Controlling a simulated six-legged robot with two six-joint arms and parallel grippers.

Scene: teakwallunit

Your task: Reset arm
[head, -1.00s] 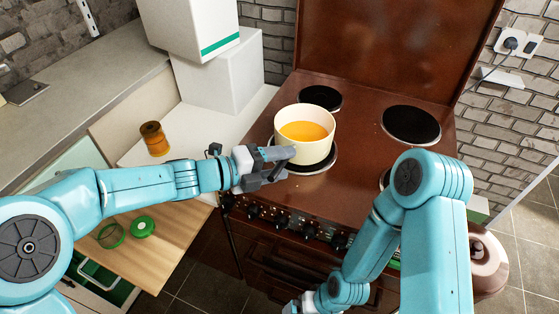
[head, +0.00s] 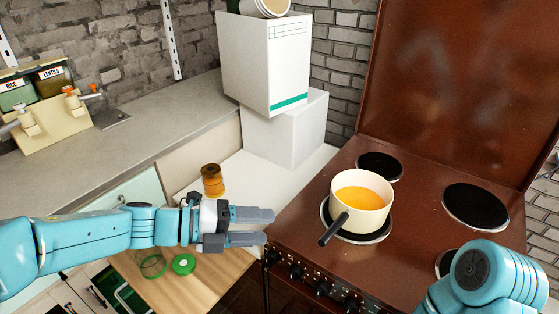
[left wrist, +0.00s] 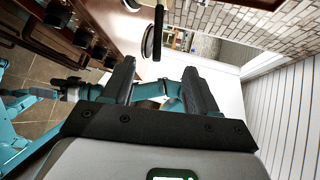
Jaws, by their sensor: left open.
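My left gripper (head: 250,227) is open and empty in the head view, left of the stove front. Its two dark fingers also show spread apart in the left wrist view (left wrist: 158,90), with nothing held between them. A cream pot (head: 350,212) with orange contents stands upright on the front left burner, its dark handle (head: 333,230) pointing toward the front left. The gripper is apart from the handle. Part of my right arm (head: 490,280) shows at the bottom right of the head view. The right gripper is outside the head view; a dark end (left wrist: 68,88) in the left wrist view may be it.
The brown stove (head: 420,230) has other bare burners. A brown jar (head: 212,180) stands on the white counter behind my left gripper. A green lid (head: 184,264) lies on the wooden board (head: 212,280) below. White boxes (head: 265,62) are stacked at the back.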

